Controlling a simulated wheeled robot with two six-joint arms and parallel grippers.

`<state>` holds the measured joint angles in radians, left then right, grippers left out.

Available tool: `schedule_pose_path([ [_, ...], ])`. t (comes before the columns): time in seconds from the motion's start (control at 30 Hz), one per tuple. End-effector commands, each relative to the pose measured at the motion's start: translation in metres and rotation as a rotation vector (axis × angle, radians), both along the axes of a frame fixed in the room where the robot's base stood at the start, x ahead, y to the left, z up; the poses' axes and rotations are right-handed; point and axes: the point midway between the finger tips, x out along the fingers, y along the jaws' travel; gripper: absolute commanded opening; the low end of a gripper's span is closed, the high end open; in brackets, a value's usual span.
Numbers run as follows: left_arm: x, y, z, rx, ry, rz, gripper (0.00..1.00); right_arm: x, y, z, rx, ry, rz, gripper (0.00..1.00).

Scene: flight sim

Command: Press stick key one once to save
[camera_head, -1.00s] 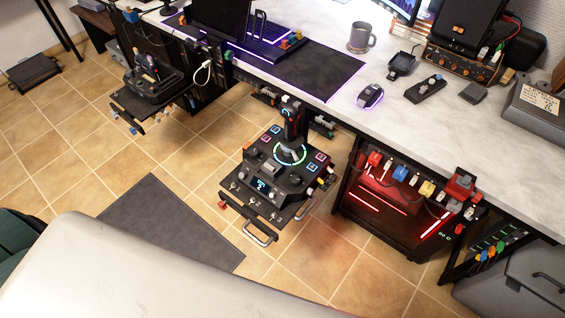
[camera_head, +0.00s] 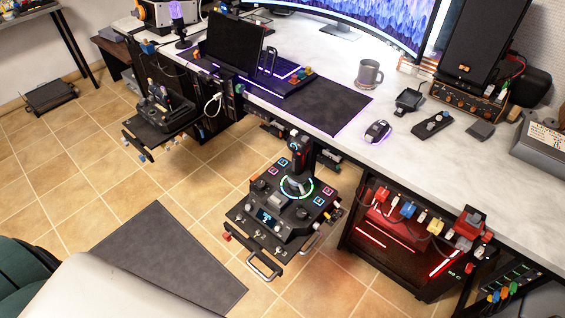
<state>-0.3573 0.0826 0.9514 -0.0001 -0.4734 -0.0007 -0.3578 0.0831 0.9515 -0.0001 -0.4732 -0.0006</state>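A black flight-stick panel (camera_head: 268,224) hangs at the desk's front edge in the middle of the head view. Its upright stick (camera_head: 298,152) has a red mark near the top and rises from a glowing ring. Small lit square keys surround the ring, and a small blue screen (camera_head: 266,217) sits at the front. Which key is stick key one cannot be read at this size. A second black control unit (camera_head: 165,112) with levers is mounted further left. Neither of my grippers shows in this view.
The pale desk (camera_head: 420,160) runs diagonally across, with a mug (camera_head: 369,74), a mouse (camera_head: 376,132) and a monitor (camera_head: 350,25) on it. A red-lit computer case (camera_head: 385,240) stands below. A dark mat (camera_head: 165,255) lies on the tiled floor. A pale rounded surface fills the lower left.

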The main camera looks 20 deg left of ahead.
Motion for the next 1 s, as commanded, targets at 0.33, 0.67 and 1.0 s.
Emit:
schedule_pose_path([
  [0.33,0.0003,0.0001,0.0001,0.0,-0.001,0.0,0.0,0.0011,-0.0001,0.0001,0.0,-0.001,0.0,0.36],
  [0.67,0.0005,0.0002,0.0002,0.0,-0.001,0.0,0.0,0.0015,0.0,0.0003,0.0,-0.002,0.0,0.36],
  [1.0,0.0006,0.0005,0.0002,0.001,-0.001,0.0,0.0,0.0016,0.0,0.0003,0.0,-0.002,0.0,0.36],
])
